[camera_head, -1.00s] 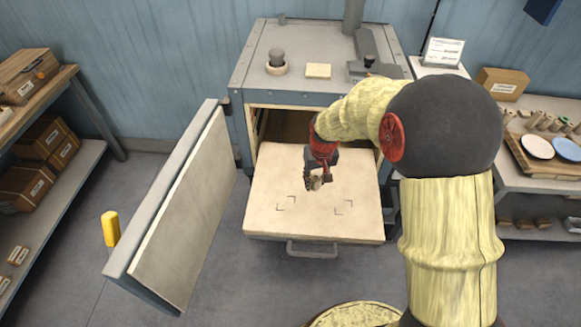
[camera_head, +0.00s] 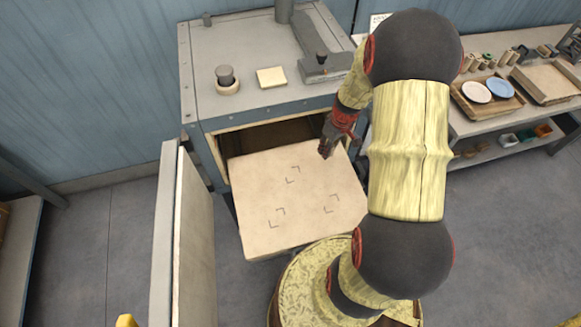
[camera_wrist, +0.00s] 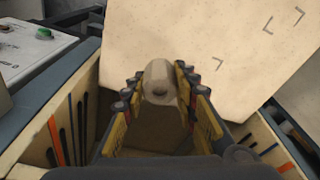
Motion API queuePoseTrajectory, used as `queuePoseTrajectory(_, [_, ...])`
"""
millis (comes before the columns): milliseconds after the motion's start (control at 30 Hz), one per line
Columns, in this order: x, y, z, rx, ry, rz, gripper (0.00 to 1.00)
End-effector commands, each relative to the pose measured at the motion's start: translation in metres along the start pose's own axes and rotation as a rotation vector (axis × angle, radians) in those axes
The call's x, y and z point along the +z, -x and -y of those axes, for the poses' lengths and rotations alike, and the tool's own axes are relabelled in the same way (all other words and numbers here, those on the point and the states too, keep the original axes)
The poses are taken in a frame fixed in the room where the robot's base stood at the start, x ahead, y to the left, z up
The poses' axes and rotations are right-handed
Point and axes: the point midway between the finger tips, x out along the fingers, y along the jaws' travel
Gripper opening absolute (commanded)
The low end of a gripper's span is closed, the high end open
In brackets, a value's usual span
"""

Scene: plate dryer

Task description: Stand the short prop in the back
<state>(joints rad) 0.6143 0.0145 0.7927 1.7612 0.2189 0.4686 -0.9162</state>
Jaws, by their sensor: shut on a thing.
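A pale cylindrical prop (camera_wrist: 159,76) sits between the fingers of my gripper (camera_wrist: 160,92) in the wrist view, and the fingers are shut on it. In the head view my gripper (camera_head: 326,150) is at the back right of the pulled-out cream shelf (camera_head: 255,185), near the oven opening. The prop cannot be made out there. The shelf carries a back corner mark (camera_head: 293,175), a front left mark (camera_head: 277,217) and a front right mark (camera_head: 331,203). All three marks are bare. I cannot tell the prop's height above the shelf.
The grey dryer (camera_head: 245,50) stands behind the shelf, its opening dark inside. Its door (camera_head: 185,235) hangs open on the left. A side table (camera_head: 465,127) at right holds plates (camera_head: 476,92), a tray (camera_head: 545,82) and several small cylinders.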

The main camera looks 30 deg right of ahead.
Motion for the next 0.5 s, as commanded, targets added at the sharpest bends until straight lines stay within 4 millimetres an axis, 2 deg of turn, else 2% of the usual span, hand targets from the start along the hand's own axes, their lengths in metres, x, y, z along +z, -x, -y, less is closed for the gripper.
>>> queuePoseTrajectory(300, [-0.033, -0.037, 0.062, -0.003, 0.006, 0.003, 0.01])
queuePoseTrajectory(500, [-0.044, -0.073, 0.088, -0.003, 0.002, 0.004, 0.01])
